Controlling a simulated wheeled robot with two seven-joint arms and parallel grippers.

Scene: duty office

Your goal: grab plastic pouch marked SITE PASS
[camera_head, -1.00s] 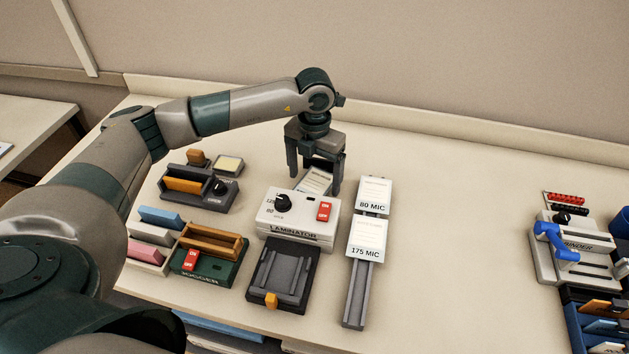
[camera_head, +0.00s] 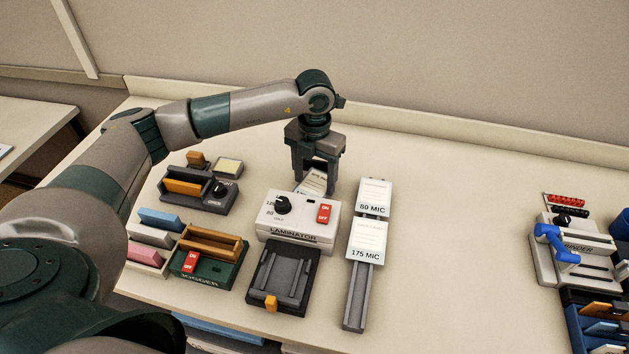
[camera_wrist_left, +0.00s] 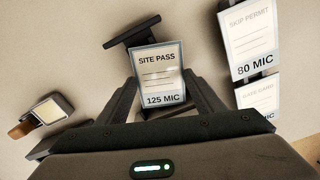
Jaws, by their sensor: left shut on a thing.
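The plastic pouch marked SITE PASS (camera_wrist_left: 159,75) is a clear-edged card with lines of print and a 125 MIC label, seen in the left wrist view. In the head view the pouch (camera_head: 314,182) shows partly, behind the laminator. My left gripper (camera_head: 317,188) points down there, shut on the pouch. In the left wrist view the two fingers of the left gripper (camera_wrist_left: 163,92) lie along either side of the pouch. A dark holder (camera_wrist_left: 132,32) shows just beyond the pouch. My right gripper is not in view.
The white laminator (camera_head: 297,216) stands directly in front of the gripper. Pouches marked 80 MIC (camera_head: 374,194) and 175 MIC (camera_head: 367,240) sit on a rail to the right. A dark stamp-like unit (camera_head: 196,190) is left. Desk between rail and binder (camera_head: 570,252) is clear.

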